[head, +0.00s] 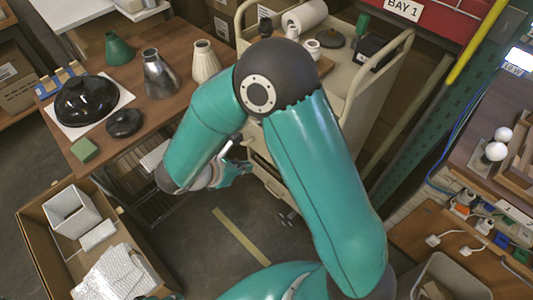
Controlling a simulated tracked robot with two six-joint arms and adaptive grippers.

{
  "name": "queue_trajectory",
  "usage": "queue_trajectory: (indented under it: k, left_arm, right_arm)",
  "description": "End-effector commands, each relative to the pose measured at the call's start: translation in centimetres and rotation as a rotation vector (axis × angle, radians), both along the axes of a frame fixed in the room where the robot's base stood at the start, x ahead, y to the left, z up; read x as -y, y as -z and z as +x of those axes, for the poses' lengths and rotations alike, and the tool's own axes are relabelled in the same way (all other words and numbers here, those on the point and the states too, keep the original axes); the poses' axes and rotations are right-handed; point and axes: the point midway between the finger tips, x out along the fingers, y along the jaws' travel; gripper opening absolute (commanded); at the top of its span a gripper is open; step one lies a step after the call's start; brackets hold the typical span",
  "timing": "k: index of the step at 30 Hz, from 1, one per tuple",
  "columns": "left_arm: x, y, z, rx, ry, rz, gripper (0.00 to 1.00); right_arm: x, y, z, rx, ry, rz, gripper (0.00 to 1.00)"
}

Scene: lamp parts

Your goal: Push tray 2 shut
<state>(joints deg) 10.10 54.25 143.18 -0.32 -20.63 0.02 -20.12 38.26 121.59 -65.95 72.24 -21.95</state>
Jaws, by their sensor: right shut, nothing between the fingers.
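A dark slatted rack of trays (128,177) stands under the front edge of the wooden table. A pale textured piece (153,157) shows in it. I see no numbers, so I cannot tell which tray is tray 2. My right gripper (246,172) is shut and empty, low between the rack and the cream cart. My wrist hides the rack's right end. I cannot tell whether the gripper touches anything. My left gripper is not in view.
The wooden table (183,100) holds a black lamp base (85,100), vases and a green block (84,150). A cardboard box (43,232) with packing stands at lower left. The cream cart (283,75) stands right of the table. Bare floor (195,245) lies in front.

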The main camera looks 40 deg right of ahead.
Motion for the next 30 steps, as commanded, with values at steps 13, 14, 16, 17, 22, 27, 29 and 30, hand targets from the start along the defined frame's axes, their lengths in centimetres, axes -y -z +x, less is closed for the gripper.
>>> queue_trajectory:
  k: [13,14,16,17,22,27,29,30]
  left_arm:
    - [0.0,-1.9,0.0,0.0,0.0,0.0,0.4]
    - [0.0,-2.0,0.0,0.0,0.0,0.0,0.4]
    - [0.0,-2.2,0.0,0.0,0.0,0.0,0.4]
    - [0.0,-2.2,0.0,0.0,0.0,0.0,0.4]
    - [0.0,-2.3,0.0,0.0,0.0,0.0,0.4]
    - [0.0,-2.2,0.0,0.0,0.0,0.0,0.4]
    - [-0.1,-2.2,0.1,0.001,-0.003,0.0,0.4]
    - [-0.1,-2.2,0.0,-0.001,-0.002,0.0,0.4]
  right_arm:
    - [6.5,3.9,0.5,-0.002,0.001,0.003,0.0]
    - [6.8,3.9,0.5,-0.002,0.001,0.004,0.0]
    - [7.3,4.0,0.6,-0.001,-0.001,0.004,0.0]
    - [7.5,4.0,0.6,-0.001,-0.001,0.004,0.0]
    - [7.9,4.1,0.7,0.0,-0.003,0.003,0.0]
    - [7.9,4.2,0.7,0.0,-0.003,0.003,0.0]
    - [9.1,4.2,0.5,-0.001,0.005,0.003,0.0]
    - [8.7,4.2,0.5,-0.001,0.002,0.003,0.0]
